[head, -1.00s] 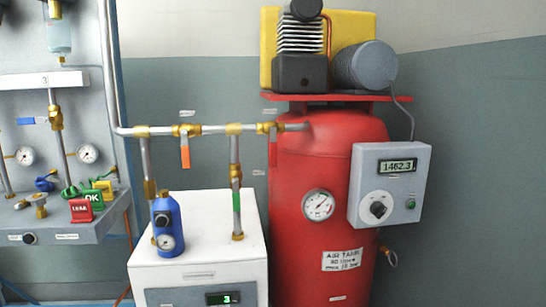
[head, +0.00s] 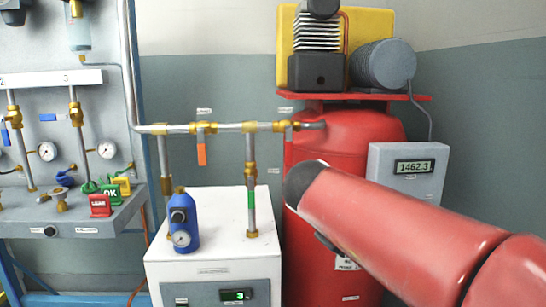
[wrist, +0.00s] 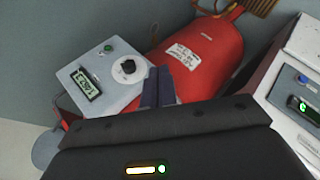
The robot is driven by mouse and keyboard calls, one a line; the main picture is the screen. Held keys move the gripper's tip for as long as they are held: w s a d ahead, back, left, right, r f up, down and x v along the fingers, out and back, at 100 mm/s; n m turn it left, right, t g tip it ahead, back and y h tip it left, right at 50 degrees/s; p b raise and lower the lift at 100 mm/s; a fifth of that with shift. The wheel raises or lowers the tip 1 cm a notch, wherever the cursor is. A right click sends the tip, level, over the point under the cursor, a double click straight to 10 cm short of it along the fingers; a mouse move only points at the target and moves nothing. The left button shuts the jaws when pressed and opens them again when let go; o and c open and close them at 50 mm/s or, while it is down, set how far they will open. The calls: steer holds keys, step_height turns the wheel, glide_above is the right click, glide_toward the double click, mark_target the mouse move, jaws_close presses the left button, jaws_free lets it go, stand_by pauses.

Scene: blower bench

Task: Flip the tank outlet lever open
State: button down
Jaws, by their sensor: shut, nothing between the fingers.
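The red air tank (head: 365,128) stands at the back in the head view. A brass valve (head: 281,126) sits on the pipe just left of the tank. Its lever appears to hang down in front of the red tank, but the similar colours make it hard to make out. My arm crosses in front of the tank and hides much of it. My gripper (wrist: 158,72) shows in the wrist view, with its dark fingers together and empty, pointing toward the tank front and the grey control box (wrist: 112,78). I cannot see the lever clearly in the wrist view.
Another valve with an orange lever (head: 201,154) hanging down is further left on the pipe. A white dryer cabinet (head: 210,225) with a blue filter (head: 184,222) stands in front. A gauge panel (head: 60,130) is at left.

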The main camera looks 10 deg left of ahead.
steer(key=a+r+n+t+h, duration=0.1)
steer(key=a+r+t, duration=0.3)
steer(key=a, duration=1)
steer(key=a+r+n+t+h, duration=0.1)
steer(key=a+r+n+t, duration=0.2)
steer(key=a, duration=1.1)
step_height(320, 180, up, 3)
steer(key=shift+w+a+r+t, duration=0.2)
steer(key=shift+w+t, duration=0.25)
steer(key=shift+t, duration=0.15)
steer(key=p, duration=0.1)
glide_toward(289, 153)
steer(key=w+a, duration=0.3)
steer(key=w, duration=0.2)
steer(key=shift+w+d+f, duration=0.1)
steer(key=shift+w+d, duration=0.1)
steer(key=shift+d, duration=0.5)
steer(key=shift+w+d+f, duration=0.1)
steer(key=shift+w+d, duration=0.15)
steer(key=shift+d, duration=0.4)
steer(key=shift+w+d+f, duration=0.1)
steer(key=shift+w+d, duration=0.1)
steer(key=shift+d, duration=0.5)
steer(key=shift+f, duration=0.15)
